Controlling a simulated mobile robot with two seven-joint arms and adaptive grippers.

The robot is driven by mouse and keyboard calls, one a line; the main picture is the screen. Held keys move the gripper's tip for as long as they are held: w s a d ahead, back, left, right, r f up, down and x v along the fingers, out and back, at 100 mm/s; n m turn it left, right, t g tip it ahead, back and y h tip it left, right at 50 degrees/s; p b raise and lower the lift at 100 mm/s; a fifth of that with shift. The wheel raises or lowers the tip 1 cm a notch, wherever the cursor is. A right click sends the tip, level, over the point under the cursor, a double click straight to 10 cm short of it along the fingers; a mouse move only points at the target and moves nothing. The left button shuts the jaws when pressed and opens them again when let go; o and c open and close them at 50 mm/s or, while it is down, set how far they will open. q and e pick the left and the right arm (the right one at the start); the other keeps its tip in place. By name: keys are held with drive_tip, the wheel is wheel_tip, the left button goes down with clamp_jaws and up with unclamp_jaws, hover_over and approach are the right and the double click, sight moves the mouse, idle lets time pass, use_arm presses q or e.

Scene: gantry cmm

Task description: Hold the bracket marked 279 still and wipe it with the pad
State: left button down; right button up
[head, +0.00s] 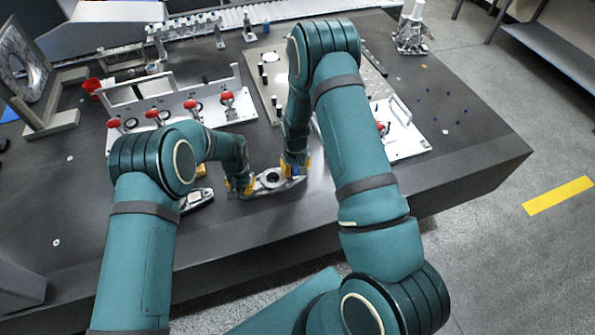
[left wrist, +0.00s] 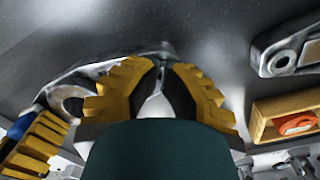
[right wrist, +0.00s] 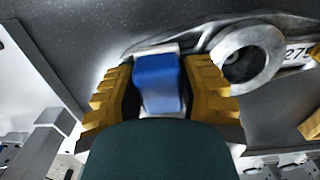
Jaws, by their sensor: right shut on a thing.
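The grey metal bracket marked 279 (head: 268,181) lies near the table's front edge. Its round boss (right wrist: 248,56) and the number on its label (right wrist: 298,54) show in the right wrist view. My left gripper (head: 243,186) is at the bracket's left end, its fingers (left wrist: 166,70) on either side of that end; whether they press on it is unclear. My right gripper (head: 294,168) is shut on the blue pad (right wrist: 158,84), above the bracket's right end beside the boss. The pad also shows in the left wrist view (left wrist: 21,126). Contact between pad and bracket is hidden.
A second grey bracket (head: 197,200) lies left of my left gripper. A small yellow-brown box with something orange inside (left wrist: 290,106) is near it. A white fixture plate with red knobs (head: 184,105) stands behind, and another plate (head: 402,132) is at right. The table's right end is mostly clear.

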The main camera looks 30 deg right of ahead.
use_arm(q)
drive_tip(key=shift+f, duration=0.1)
use_arm(e)
drive_tip(key=shift+w, duration=0.15)
drive_tip(key=shift+w+d, duration=0.2)
drive_tip(key=shift+w, duration=0.65)
drive_tip(key=shift+s+a+f, duration=0.1)
drive_tip(key=shift+s+a, duration=0.1)
drive_tip(key=shift+s, duration=0.85)
drive_tip(key=shift+s, duration=0.1)
drive_tip(key=shift+s+a, duration=0.15)
drive_tip(key=shift+s, duration=0.65)
